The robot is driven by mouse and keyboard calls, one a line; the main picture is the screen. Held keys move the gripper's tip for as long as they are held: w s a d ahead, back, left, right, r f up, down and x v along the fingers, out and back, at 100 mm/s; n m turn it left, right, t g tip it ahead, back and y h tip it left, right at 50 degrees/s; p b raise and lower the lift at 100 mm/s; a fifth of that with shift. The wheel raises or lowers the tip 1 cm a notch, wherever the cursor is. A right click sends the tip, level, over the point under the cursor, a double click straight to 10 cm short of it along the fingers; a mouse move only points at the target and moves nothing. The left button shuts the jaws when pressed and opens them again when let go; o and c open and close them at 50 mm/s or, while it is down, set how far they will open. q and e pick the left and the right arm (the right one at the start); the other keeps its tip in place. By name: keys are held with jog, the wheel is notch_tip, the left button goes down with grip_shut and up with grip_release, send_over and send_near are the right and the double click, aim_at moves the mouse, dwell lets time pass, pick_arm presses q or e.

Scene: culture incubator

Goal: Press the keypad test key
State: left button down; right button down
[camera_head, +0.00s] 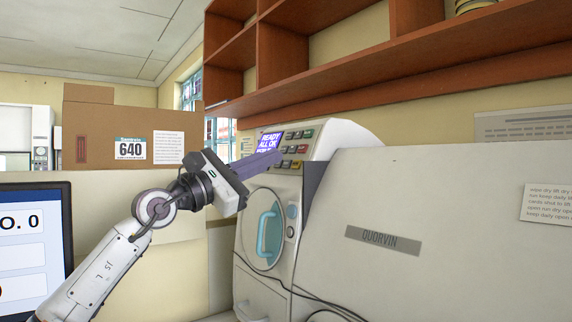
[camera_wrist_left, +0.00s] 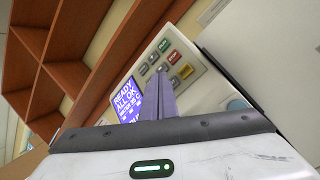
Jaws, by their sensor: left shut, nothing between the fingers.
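The incubator's keypad (camera_head: 296,148) has several small grey, green, red and yellow keys on the white control panel. It also shows in the wrist view (camera_wrist_left: 168,62). Beside it a blue-violet display (camera_head: 268,142) reads "READY ALL OK"; its lower part is partly covered by my fingers. My left gripper (camera_head: 279,156) is shut and empty, its long fingers pointing at the keypad. In the wrist view, its tips (camera_wrist_left: 160,80) overlap the panel just below the keys. I cannot tell whether they touch it. Key labels are too small to read, so I cannot tell the test key apart.
A white incubator body with a round door and blue handle (camera_head: 268,235) is below the panel. A large white unit labelled QUORVIN (camera_head: 383,240) stands to the right. A wooden shelf (camera_head: 330,85) hangs above. A cardboard box (camera_head: 100,125) and a monitor (camera_head: 67,240) are left.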

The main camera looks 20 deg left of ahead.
pick_arm(q)
jog(key=shift+w, duration=0.1)
dwell(0.7)
jog(key=shift+w+d+f, duration=0.2)
jog(key=shift+w, duration=0.05)
jog(key=shift+w+d+f, duration=0.15)
jog(key=shift+w+f, duration=0.05)
jog(key=shift+w, duration=0.1)
dwell(1.0)
jog(key=shift+s, duration=0.15)
jog(key=shift+s+a+r, duration=0.35)
jog(key=shift+s, duration=0.1)
jog(key=s, duration=0.1)
jog(key=s+a+r, duration=0.2)
jog(key=s, duration=0.1)
jog(key=shift+a+r, duration=0.1)
jog(key=shift+r, duration=0.05)
dwell(0.4)
